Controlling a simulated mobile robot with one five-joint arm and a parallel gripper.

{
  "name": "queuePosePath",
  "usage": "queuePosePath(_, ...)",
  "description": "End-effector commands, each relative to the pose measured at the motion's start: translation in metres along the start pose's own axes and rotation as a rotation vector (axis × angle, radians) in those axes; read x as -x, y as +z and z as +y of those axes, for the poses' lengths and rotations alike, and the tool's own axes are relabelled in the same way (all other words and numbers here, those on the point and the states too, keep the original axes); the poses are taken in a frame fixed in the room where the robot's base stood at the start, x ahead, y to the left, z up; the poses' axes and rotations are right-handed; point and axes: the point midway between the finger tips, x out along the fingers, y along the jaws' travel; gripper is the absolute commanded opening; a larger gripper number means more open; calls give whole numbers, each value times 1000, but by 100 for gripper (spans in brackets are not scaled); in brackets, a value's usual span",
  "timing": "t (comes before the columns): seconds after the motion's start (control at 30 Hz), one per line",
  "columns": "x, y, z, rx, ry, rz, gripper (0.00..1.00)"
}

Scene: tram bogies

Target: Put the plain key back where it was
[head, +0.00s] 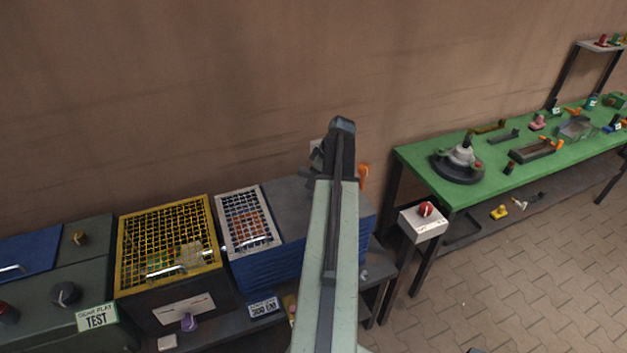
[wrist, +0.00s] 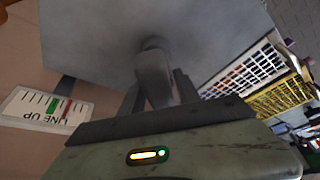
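My gripper (head: 317,160) is at the end of my raised arm, above the dark grey top of a blue slatted box (head: 305,205). In the wrist view, its two dark fingers (wrist: 157,92) stand apart on either side of a smooth grey rounded piece (wrist: 155,70). I cannot tell whether that piece is the plain key, or whether the fingers press on it. No other thing in view is clearly the plain key. A white LINE UP plate (wrist: 45,108) with green and red marks is at the wrist view's left.
Left of the blue box are a white grille (head: 248,220) and a yellow mesh cage (head: 168,245). An orange handle (head: 363,177) shows just right of my arm. A red knob sits on a white post box (head: 423,224). A green bench (head: 520,150) with several parts stands right.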

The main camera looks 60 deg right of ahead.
Motion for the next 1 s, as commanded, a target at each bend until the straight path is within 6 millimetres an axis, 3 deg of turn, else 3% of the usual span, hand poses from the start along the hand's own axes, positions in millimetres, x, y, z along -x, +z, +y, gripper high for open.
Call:
queuePosePath(0.37, 1, 0, 0, -1, 1, 0, 58)
queuePosePath(0.53, 14, -2, 1, -2, 1, 0, 58)
queuePosePath(0.67, 36, -3, 0, -2, 1, 0, 58)
queuePosePath(1.0, 113, -4, 0, -3, 1, 0, 58)
